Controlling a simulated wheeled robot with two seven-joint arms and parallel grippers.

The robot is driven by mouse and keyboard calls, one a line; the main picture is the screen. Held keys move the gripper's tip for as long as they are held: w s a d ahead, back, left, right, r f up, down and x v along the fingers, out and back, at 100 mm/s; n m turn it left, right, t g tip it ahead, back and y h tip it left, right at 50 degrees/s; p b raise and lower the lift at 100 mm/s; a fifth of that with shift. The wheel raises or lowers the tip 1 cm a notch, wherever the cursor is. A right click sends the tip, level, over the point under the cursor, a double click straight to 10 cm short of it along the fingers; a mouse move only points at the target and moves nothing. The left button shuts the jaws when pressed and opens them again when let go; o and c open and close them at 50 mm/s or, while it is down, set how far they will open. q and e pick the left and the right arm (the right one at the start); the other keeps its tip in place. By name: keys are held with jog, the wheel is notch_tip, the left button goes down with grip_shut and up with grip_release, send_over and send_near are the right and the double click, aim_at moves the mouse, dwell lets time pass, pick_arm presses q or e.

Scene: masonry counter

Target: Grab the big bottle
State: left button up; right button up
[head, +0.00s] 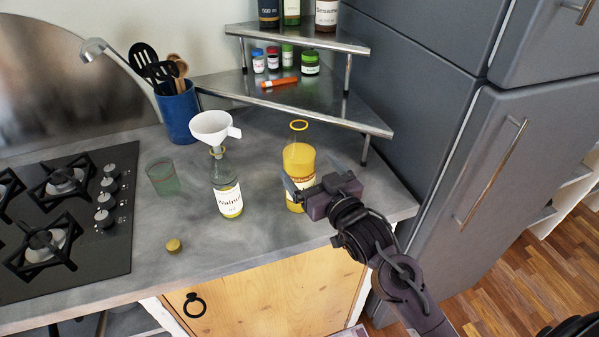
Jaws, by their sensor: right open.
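The big bottle (299,160) is a clear bottle of yellow-orange liquid with a pale label and an open yellow neck ring. It stands upright on the grey counter, near its right part. My right gripper (311,174) is open and at the bottle's lower right side. One finger shows in front of the label, and the other is to the bottle's right. I cannot tell whether either finger touches it. My left gripper is not in view.
A smaller bottle (227,190) with a white funnel (212,127) in its neck stands left of the big bottle. A green glass (162,177), a cap (174,246) and a gas hob (75,215) are farther left. A metal corner shelf (340,109) stands behind.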

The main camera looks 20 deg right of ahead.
jog(key=w+p, duration=0.1)
jog(key=w, duration=0.3)
jog(key=w+a+p, duration=0.1)
jog(key=w, duration=0.1)
jog(key=shift+w+f+p, duration=0.25)
jog(key=shift+w+p, duration=0.05)
jog(key=shift+w, duration=0.1)
jog(key=shift+w+a+f, duration=0.1)
jog(key=shift+w+f, duration=0.05)
jog(key=shift+w, duration=0.2)
jog(key=shift+c, duration=0.2)
jog(key=shift+s, duration=0.1)
jog(key=c, duration=1.4)
jog(key=shift+c, duration=0.8)
jog(key=shift+r, duration=0.2)
